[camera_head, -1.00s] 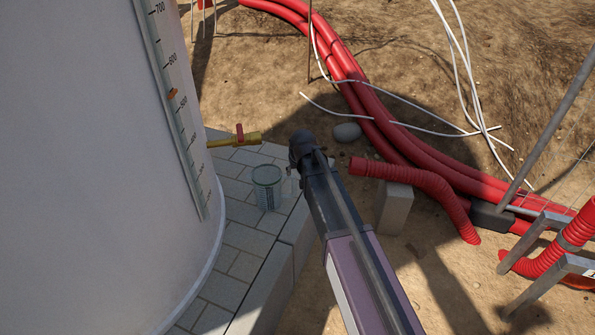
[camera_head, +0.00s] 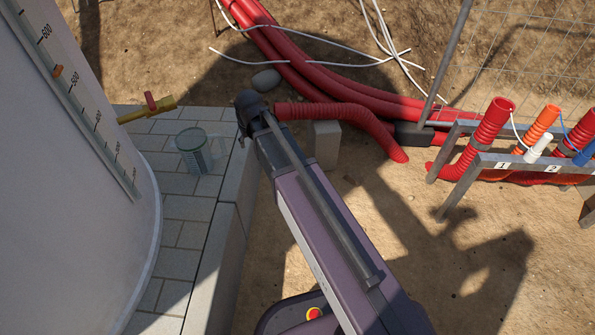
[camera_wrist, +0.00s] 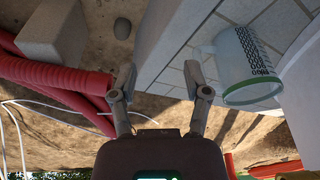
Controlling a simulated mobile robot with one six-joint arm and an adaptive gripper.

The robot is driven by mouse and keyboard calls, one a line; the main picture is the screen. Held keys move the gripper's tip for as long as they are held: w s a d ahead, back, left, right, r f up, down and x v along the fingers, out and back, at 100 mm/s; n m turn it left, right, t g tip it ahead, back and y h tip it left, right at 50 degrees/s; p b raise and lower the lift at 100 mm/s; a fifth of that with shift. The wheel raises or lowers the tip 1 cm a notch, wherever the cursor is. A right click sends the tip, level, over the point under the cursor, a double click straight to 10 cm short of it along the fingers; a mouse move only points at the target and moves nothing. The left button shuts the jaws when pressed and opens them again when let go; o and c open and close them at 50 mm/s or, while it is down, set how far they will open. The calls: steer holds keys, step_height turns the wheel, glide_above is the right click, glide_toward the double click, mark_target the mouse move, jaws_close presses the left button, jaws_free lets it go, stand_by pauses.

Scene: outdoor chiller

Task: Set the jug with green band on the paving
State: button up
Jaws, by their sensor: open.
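The jug with green band (camera_head: 194,151) is a clear, greyish vessel with dark printed marks. It appears to stand upright on the grey paving (camera_head: 184,236), near the white tank. In the wrist view the jug (camera_wrist: 236,55) is at the upper right, with a green band around its rim and a handle towards my gripper. My gripper (camera_wrist: 159,82) is open and empty, its two fingers spread apart. The jug is outside the jaws, beyond the right finger in the wrist view.
The white tank (camera_head: 60,200) with a scale stands at the left. A yellow tap (camera_head: 148,108) sticks out behind the jug. Red corrugated pipes (camera_head: 345,114) and a concrete block (camera_head: 322,143) lie to the right, beyond the paving edge. A numbered rack (camera_head: 520,166) stands farther right.

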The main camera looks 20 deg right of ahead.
steer(key=s+d+m+g, duration=0.1)
steer(key=s+d+g, duration=0.2)
steer(key=s+d, duration=0.8)
steer(key=s, duration=0.5)
steer(key=shift+s+d+f+m, duration=0.15)
steer(key=shift+s+f+m, duration=0.15)
steer(key=shift+m, duration=0.1)
